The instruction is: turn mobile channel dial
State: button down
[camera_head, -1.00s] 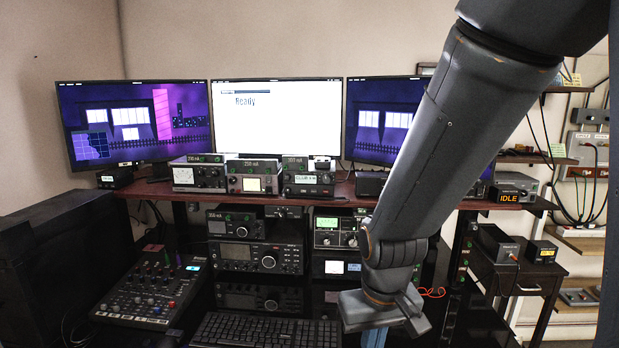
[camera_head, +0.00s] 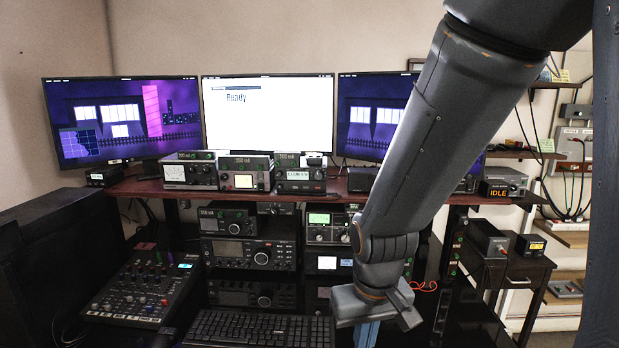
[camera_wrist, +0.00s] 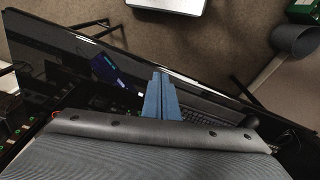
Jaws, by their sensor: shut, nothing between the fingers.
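Several radio units with knobs stand on and under the desk shelf; no label that I can read marks one as the mobile channel dial. A large round knob (camera_head: 261,257) shows on the wide black radio (camera_head: 249,253) on the lower level. Another radio with a green display (camera_head: 327,227) stands right of it, partly hidden by my arm. My gripper (camera_head: 367,335) hangs at the lower edge of the head view, in front of the radios and apart from them. Its blue fingers (camera_wrist: 160,92) are together and empty in the wrist view, pointing over the dark desk.
A keyboard (camera_head: 255,330) and a mixer (camera_head: 142,290) lie on the desk. Three small meter units line the shelf (camera_head: 345,190) below the monitors (camera_head: 267,115). A box marked IDLE (camera_head: 503,184) and a side table (camera_head: 518,273) are at right.

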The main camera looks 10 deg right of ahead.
aim_at(319, 175)
jog(key=z, duration=2.55)
jog(key=k, duration=1.05)
jog(key=u, duration=1)
jog(key=i, duration=0.5)
